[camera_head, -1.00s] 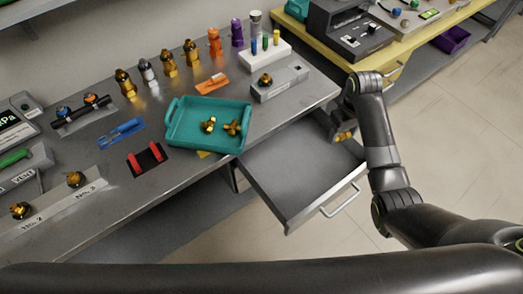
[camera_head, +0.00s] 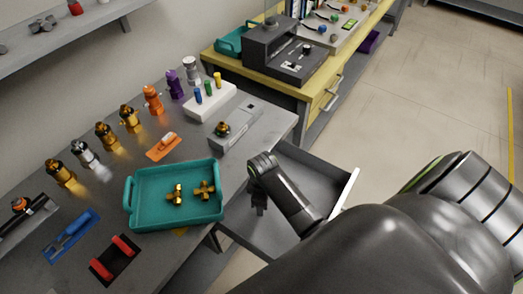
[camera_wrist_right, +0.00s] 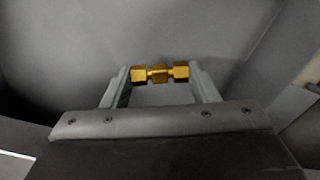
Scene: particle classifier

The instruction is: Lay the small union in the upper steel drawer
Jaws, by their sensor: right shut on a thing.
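A small brass union (camera_wrist_right: 160,73) with hex ends is held lengthwise between the two fingers of my right gripper (camera_wrist_right: 160,85) in the right wrist view. Grey drawer surfaces fill the background behind it. In the head view, my right gripper (camera_head: 258,205) points down over the open upper steel drawer (camera_head: 318,178), at its left side near the bench. The union is not visible there, hidden by the gripper. I cannot tell how far it is above the drawer floor. The drawer looks empty where visible. My left gripper is not in view.
A teal tray (camera_head: 133,205) with two brass fittings stands on the bench left of the drawer. A grey block (camera_head: 238,128) with a brass fitting and a white rack (camera_head: 212,104) stand behind. Several fittings line the back. A yellow bench (camera_head: 335,88) is beyond.

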